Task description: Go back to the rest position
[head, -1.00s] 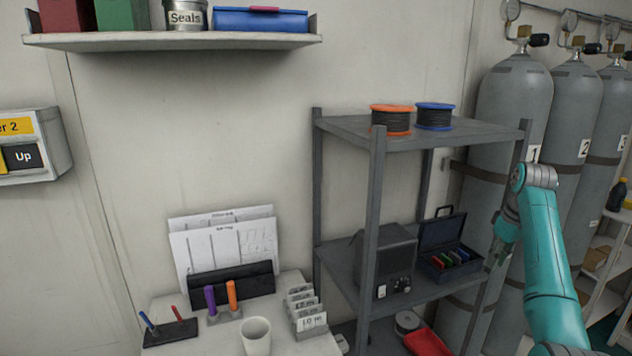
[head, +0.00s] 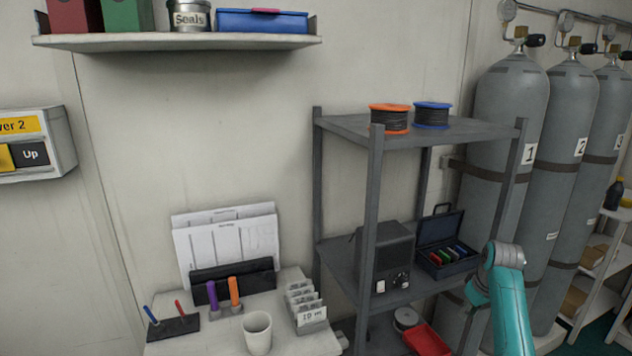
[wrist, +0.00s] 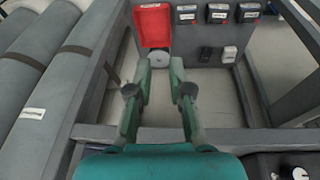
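My gripper (wrist: 160,75) shows in the wrist view with its two green fingers spread apart and nothing between them. It is open and empty, in front of the grey shelf rack (wrist: 95,65). In the head view my teal arm is at the lower right, in front of the gas cylinders, and the gripper itself is out of the picture or hidden.
The rack (head: 370,240) holds two cable spools (head: 432,115), a dark box unit (head: 385,258) and an open case (head: 447,255). Gas cylinders (head: 508,110) stand at right. A small table (head: 190,345) with a white cup (head: 257,333) stands at left.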

